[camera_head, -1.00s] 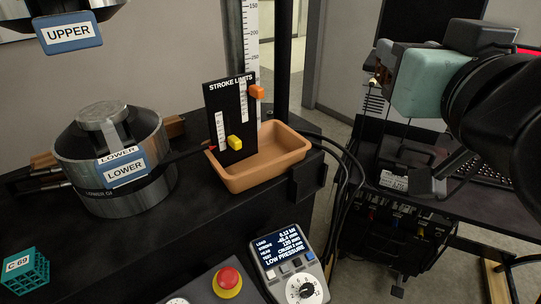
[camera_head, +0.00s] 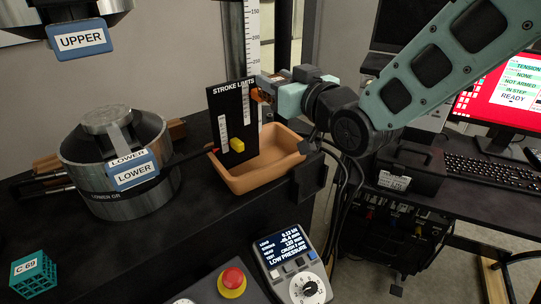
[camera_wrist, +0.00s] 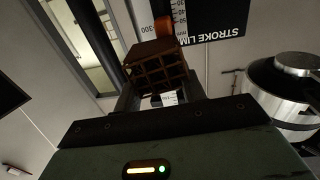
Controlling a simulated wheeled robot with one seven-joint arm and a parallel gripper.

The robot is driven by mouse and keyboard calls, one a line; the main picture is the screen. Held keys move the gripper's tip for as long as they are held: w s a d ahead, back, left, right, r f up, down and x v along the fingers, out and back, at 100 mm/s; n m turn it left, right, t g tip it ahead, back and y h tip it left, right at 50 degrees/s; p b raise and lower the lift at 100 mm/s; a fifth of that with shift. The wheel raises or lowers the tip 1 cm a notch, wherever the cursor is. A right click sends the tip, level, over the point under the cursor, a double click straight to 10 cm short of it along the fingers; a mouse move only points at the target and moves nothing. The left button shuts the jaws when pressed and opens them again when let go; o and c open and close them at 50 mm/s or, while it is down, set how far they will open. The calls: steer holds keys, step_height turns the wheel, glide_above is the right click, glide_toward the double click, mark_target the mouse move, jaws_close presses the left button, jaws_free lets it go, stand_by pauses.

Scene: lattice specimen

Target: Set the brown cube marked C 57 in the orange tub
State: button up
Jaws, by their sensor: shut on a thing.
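My gripper (camera_wrist: 160,82) is shut on a brown lattice cube (camera_wrist: 158,68), seen close up in the wrist view. A pale label shows below the cube there, but I cannot read it. In the head view my gripper (camera_head: 266,88) is held high beside the black stroke-limits plate, and the cube is too small and covered to make out clearly. The orange tub (camera_head: 262,181) stands on the dark bench below the gripper. The part of its floor I can see looks empty.
The black stroke-limits plate (camera_head: 228,112) with a yellow marker (camera_head: 237,146) stands at the tub's left side, close to my gripper. A steel lower platen (camera_head: 116,165) is left of the tub. A teal cube marked C 69 (camera_head: 33,275) sits at the front left.

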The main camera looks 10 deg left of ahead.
step_height(320, 180, down, 14)
steer(key=b, duration=0.6)
steer(key=shift+f+b, duration=0.2)
steer(key=shift+b, duration=0.2)
steer(key=shift+f+b, duration=0.35)
steer(key=shift+b, duration=0.1)
steer(key=shift+f, duration=0.2)
